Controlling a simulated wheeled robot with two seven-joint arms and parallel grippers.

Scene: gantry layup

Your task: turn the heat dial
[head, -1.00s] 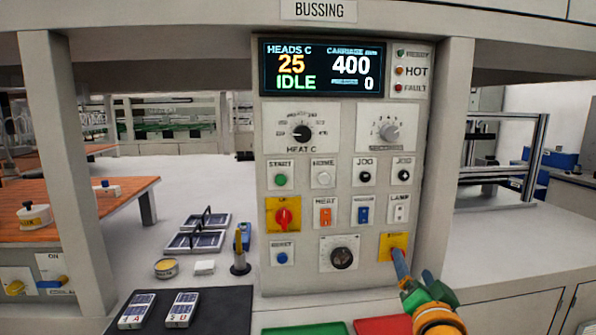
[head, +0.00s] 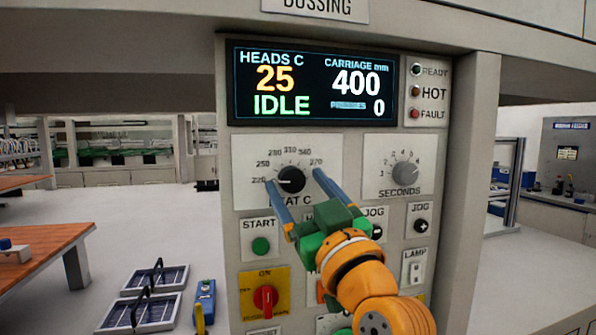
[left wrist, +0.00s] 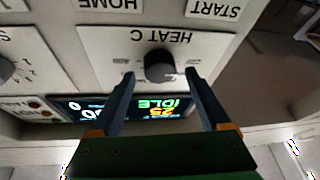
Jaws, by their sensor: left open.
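The heat dial (head: 291,179) is a round black knob on a white plate at the upper left of the control panel, ringed by temperature numbers. It also shows in the left wrist view (left wrist: 160,66), where the picture is upside down. My left gripper (head: 295,178) has blue fingers and is open, one finger on either side of the dial. In the left wrist view its fingertips (left wrist: 159,74) flank the knob with gaps showing. I cannot tell how deep they reach. The gripper hides part of the HEAT C label in the head view. My right gripper is not in view.
The display (head: 312,82) reads HEADS C 25, IDLE and carriage 400. The seconds dial (head: 408,172) is right of the heat dial. The green start button (head: 261,246) and red switch (head: 265,298) are below. Framed panels (head: 140,312) lie on the bench at left.

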